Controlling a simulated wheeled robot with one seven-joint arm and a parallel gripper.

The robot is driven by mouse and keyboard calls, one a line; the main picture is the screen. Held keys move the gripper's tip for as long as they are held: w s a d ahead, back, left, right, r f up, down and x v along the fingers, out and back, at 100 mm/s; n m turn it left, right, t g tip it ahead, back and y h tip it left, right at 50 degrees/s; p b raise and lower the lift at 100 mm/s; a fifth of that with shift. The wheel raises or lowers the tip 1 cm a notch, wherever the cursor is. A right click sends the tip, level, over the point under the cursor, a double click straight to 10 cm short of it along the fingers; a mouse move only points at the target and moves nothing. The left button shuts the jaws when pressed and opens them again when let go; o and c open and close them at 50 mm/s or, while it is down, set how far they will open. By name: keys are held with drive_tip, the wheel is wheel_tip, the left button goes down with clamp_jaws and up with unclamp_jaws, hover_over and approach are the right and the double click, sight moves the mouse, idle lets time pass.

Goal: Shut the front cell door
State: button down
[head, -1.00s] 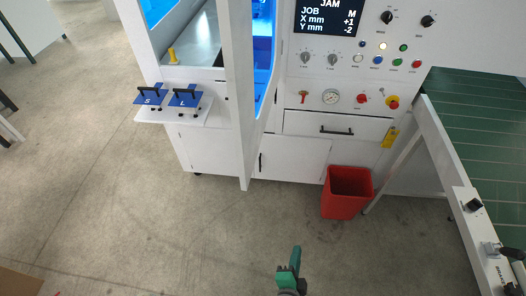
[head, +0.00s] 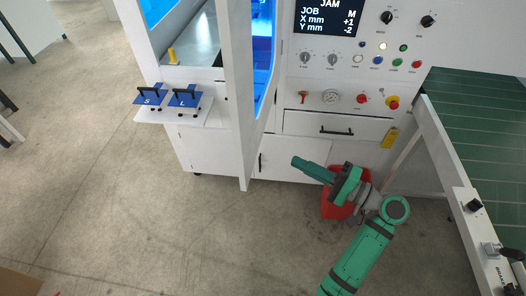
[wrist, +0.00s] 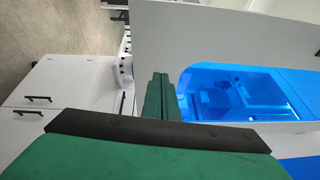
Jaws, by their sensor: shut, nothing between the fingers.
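The front cell door (head: 236,100) stands open in the head view, a tall white panel swung out from the machine and seen nearly edge-on. Blue light from the cell shows just right of it. My gripper (head: 297,161) is shut and empty, to the right of the door's lower part and apart from it in the head view, pointing left. In the wrist view my closed green fingers (wrist: 160,98) lie in front of a large white panel (wrist: 225,38), which seems to be the door, beside a blue-lit opening. Whether the fingertips touch it cannot be told.
A red bin (head: 334,207) stands partly behind my arm. A control panel (head: 360,60) and a drawer (head: 337,126) are on the machine front. A green conveyor (head: 480,130) is at right. A small shelf (head: 172,116) with blue plates is at left.

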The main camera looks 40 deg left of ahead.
sight(248, 150)
drive_tip(key=s+d+r+n+g+h, duration=0.2)
drive_tip(key=d+r+n+g, duration=0.3)
drive_tip(key=r+g, duration=0.15)
drive_tip(key=shift+t, duration=0.45)
drive_tip(key=x, duration=1.4)
drive_tip(key=shift+r, duration=0.35)
drive_tip(key=shift+a, duration=0.2)
drive_tip(key=shift+s, duration=0.1)
